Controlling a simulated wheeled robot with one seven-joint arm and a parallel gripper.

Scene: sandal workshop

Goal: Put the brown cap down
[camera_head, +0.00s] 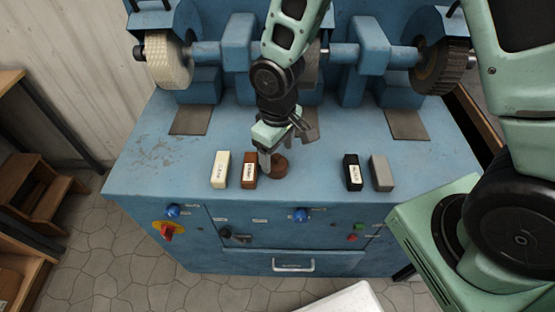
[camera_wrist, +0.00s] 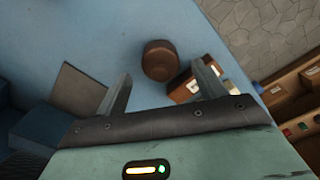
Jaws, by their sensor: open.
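The brown cap (camera_head: 280,165) is a small round brown piece on the blue top of the grinding machine (camera_head: 330,168). It stands just right of the brown labelled block (camera_head: 250,170). My gripper (camera_head: 287,147) is above and beside the cap in the head view, partly in front of it. In the wrist view the cap (camera_wrist: 160,60) rests on the blue surface, beyond the gap between my two fingers (camera_wrist: 163,82). The fingers are spread wide with nothing between them. The cap looks upright and apart from the fingers.
A cream block (camera_head: 220,170) stands left of the brown block. A black block (camera_head: 353,172) and a grey block (camera_head: 382,173) stand to the right. Several wheels, such as the pale one (camera_head: 170,62), line the back. Free surface lies between the cap and the black block.

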